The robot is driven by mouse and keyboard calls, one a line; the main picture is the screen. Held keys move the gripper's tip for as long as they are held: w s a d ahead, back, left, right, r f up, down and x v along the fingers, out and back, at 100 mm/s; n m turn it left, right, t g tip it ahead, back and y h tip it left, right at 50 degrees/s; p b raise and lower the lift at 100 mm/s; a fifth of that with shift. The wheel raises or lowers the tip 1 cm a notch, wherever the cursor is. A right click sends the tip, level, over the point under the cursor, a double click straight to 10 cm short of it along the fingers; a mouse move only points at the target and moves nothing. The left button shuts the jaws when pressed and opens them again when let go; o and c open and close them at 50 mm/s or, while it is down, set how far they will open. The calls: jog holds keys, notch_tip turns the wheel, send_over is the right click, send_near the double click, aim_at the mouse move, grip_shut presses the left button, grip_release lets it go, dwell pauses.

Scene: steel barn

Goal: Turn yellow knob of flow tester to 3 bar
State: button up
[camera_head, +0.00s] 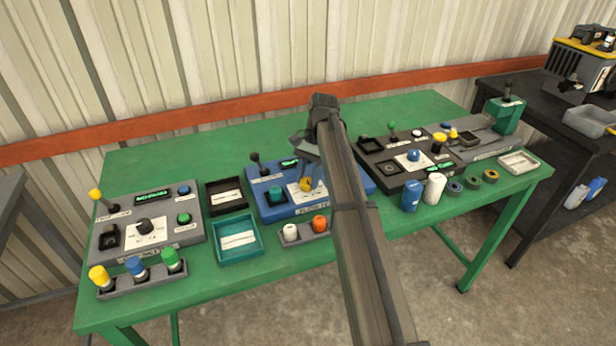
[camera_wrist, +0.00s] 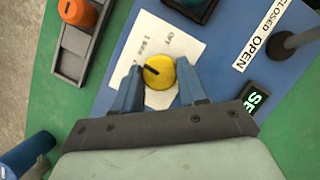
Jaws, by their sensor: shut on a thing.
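The flow tester (camera_head: 275,205) is the blue box in the middle of the green table. Its yellow knob (camera_head: 306,185) sits on a white scale plate; the knob also shows in the wrist view (camera_wrist: 160,72). My gripper (camera_wrist: 160,80) comes from above, with its two blue-grey fingers on opposite sides of the knob, shut on it. A black pointer line on the knob points to the left in the wrist view. "OFF" is legible on the plate; the other scale marks are too small or covered. The tester's green display (camera_wrist: 258,100) is partly hidden by my gripper.
A black lever (camera_wrist: 285,43) stands beside the "CLOSED/OPEN" label. A grey tray (camera_head: 305,233) holds a white and an orange cap in front of the tester. A grey panel (camera_head: 190,220) is at left, a dark panel (camera_head: 375,150) at right. My arm hides part of the table.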

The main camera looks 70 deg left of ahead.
jog(key=o, duration=1.1)
jog(key=shift+c, duration=0.2)
